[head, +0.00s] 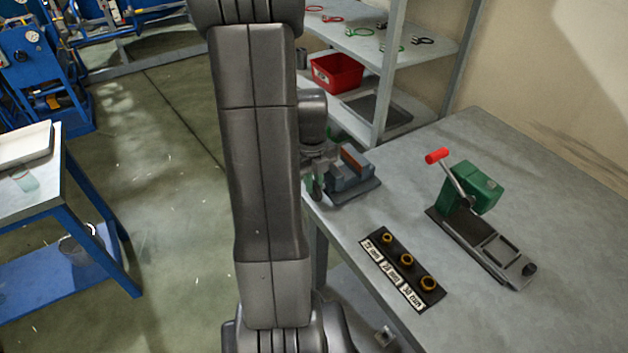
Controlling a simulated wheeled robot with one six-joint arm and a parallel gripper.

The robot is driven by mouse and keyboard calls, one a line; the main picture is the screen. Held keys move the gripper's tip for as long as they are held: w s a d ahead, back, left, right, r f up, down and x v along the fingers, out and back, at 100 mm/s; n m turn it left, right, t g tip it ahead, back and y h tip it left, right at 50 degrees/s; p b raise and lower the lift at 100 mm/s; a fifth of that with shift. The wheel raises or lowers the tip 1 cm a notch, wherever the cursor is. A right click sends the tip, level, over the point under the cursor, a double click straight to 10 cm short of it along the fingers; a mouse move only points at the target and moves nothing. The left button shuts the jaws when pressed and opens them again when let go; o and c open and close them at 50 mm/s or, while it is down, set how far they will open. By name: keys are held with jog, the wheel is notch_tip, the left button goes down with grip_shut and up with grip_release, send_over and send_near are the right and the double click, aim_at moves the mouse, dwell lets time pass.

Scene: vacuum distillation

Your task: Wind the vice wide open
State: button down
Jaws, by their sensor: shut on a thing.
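The vice (350,180) is a small blue-grey bench vice at the left edge of the grey bench. An orange-brown piece (358,161) shows at its top, by the jaws; how wide the jaws stand is hard to tell. My gripper (317,186) is at the left end of the vice, over the bench edge, and is shut on the vice handle there. The handle itself is mostly hidden by my gripper, and my arm covers the area just to the left.
On the bench (400,180) are a green press with a red-tipped lever (481,190) and a black strip with brass rings (405,262). A shelf (385,40) with a red bin (337,72) stands behind. A blue-framed table (95,215) is at left.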

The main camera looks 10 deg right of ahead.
jog(key=g, duration=0.1)
jog(key=w+g+h+p, duration=0.1)
jog(key=shift+a+g+p, duration=0.2)
jog(key=shift+g+p, duration=0.1)
jog(key=shift+g, duration=0.1)
jog(key=g, duration=0.1)
jog(key=g+h, duration=0.1)
jog(key=w+f+g, duration=0.1)
jog(key=g, duration=0.1)
jog(key=shift+a+h, duration=0.15)
jog(key=shift+h, duration=0.15)
jog(key=g, duration=0.1)
jog(key=g+h, duration=0.1)
jog(key=g, duration=0.1)
jog(key=shift+w+a+f+b, duration=0.1)
jog(key=shift+w+f+b, duration=0.1)
jog(key=shift+f+b, duration=0.15)
jog(key=shift+w+f+g+h, duration=0.15)
jog(key=shift+g+h, duration=0.2)
jog(key=shift+g, duration=0.55)
jog(key=shift+f+g+h, duration=0.15)
jog(key=shift+g+h, duration=0.2)
jog(key=shift+g, duration=0.55)
jog(key=c, duration=1.7)
grip_release()
